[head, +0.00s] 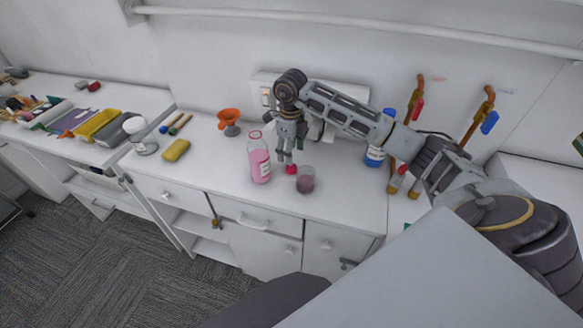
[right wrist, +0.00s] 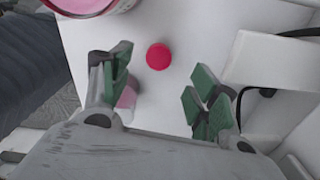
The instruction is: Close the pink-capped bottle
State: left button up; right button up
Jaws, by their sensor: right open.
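The bottle (head: 260,160) is clear with pink liquid and a white label. It stands upright and uncapped on the white counter. The pink cap (head: 291,169) lies on the counter just right of the bottle, and it also shows in the right wrist view (right wrist: 158,56). My right gripper (head: 286,157) points down above the cap. In the right wrist view, its green-padded fingers (right wrist: 160,88) are spread and empty, with the cap seen between and beyond them. A pink-red round vessel edge (right wrist: 95,5) is cut off at top left there. My left gripper is not in view.
A beaker of dark purplish liquid (head: 305,182) stands close to the cap. A blue-labelled bottle (head: 375,155) is right. A white box (head: 355,95) stands behind.

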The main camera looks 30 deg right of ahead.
aim_at(291, 167)
jog(key=shift+f, duration=0.8)
jog(key=shift+f, duration=0.1)
jog(key=shift+s+f+p, duration=0.15)
jog(key=shift+f+p, duration=0.7)
jog(key=shift+f, duration=1.65)
jog(key=c, duration=0.8)
